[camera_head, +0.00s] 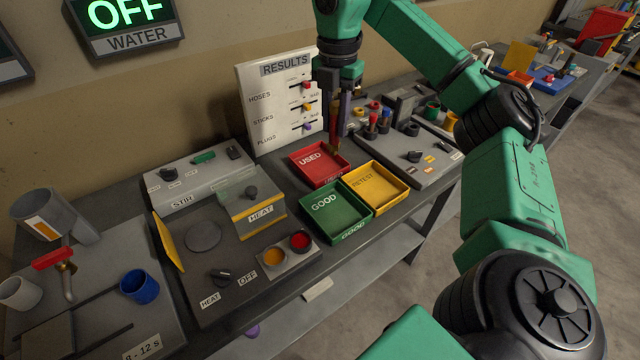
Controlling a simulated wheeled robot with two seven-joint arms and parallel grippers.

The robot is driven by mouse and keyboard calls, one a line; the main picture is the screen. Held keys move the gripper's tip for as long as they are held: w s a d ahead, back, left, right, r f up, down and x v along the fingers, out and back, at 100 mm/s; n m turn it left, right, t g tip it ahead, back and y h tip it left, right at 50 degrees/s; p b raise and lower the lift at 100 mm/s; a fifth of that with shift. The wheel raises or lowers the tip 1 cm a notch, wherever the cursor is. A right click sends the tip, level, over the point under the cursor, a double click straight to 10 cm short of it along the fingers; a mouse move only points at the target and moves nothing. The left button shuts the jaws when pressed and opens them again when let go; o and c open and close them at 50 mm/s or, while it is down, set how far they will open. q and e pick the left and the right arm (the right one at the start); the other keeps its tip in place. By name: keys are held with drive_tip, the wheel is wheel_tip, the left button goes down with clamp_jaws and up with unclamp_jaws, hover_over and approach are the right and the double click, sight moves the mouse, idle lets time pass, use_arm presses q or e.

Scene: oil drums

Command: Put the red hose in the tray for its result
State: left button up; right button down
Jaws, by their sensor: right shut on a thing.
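My right gripper (338,140) points down over the back right of the red USED tray (322,179), and its fingers are shut. A small reddish-brown piece shows at the fingertips. It seems to be the red hose, but the fingers hide most of it. The green GOOD tray (367,222) stands in front of the red one, and the yellow RETEST tray (402,198) stands to the right. All three look empty. The RESULTS board (258,101) stands behind; its red HOSES slider (306,85) is right of centre, towards BAD. My left gripper is not in view.
A grey panel with upright red and blue pieces (384,124) stands right of the trays. The HEAT box (262,222), red and orange cups and the STIR box (205,178) stand to the left. A blue cup (140,286) is at far left. The WATER sign reads OFF.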

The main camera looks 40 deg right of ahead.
drive_tip(key=f+b, duration=0.2)
drive_tip(key=f, duration=0.4)
drive_tip(key=s+f+b, duration=0.1)
drive_tip(key=f+b, duration=0.1)
drive_tip(key=f, duration=0.4)
drive_tip(key=s+f+b, duration=0.1)
drive_tip(key=f+b, duration=0.2)
drive_tip(key=f, duration=0.3)
drive_tip(key=shift+s+f, duration=0.1)
drive_tip(key=shift+f, duration=0.05)
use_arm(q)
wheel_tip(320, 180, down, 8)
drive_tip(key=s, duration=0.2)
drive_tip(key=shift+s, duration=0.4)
use_arm(e)
drive_tip(key=shift+f, duration=0.4)
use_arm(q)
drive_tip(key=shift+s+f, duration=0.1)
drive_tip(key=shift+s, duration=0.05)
use_arm(e)
drive_tip(key=c, duration=0.7)
unclamp_jaws()
drive_tip(key=shift+r, duration=0.15)
use_arm(q)
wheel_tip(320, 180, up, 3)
drive_tip(key=p, duration=0.2)
drive_tip(key=shift+p, duration=0.4)
use_arm(e)
wheel_tip(320, 180, up, 12)
drive_tip(key=shift+r, duration=0.1)
